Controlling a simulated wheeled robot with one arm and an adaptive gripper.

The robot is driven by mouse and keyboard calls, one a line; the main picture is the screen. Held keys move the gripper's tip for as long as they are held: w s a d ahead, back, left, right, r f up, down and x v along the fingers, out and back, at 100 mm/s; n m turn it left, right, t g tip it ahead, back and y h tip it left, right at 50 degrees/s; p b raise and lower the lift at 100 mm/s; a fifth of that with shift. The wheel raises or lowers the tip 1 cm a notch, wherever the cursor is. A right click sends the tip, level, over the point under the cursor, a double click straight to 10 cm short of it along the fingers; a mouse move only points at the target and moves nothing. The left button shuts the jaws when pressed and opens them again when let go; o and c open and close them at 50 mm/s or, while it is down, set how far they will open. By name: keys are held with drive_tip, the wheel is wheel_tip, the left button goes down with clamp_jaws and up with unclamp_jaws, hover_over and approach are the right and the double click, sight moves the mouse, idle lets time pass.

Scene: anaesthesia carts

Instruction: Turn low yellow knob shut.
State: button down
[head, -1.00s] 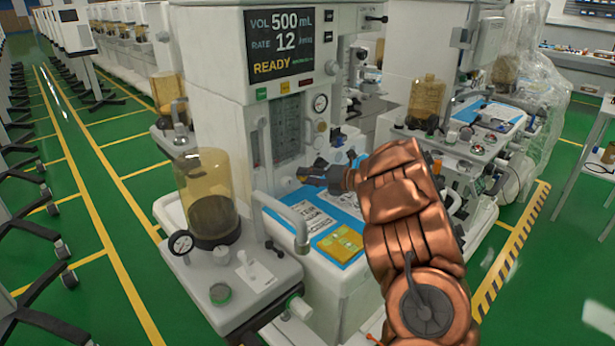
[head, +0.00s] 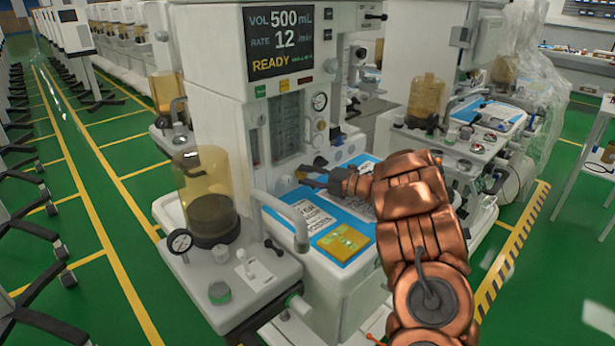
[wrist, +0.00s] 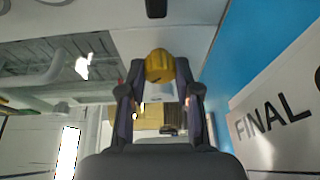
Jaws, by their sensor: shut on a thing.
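The yellow knob (wrist: 159,66) shows in the wrist view between my fingertips, under the dark fittings at the top of the picture. My gripper (wrist: 159,75) is shut on it, with one finger on each side. In the head view my gripper (head: 306,172) reaches left, low at the front of the anaesthesia machine (head: 215,95), above its blue-topped work surface. The low knob itself cannot be made out there.
An amber canister (head: 208,190) stands at the left. A printed "FINAL" sheet (wrist: 275,120) lies close beside my gripper. Green floor is open at the left.

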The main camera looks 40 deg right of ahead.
drive_tip(key=c, duration=1.1)
unclamp_jaws()
drive_tip(key=v, duration=1.2)
drive_tip(key=shift+f, duration=0.1)
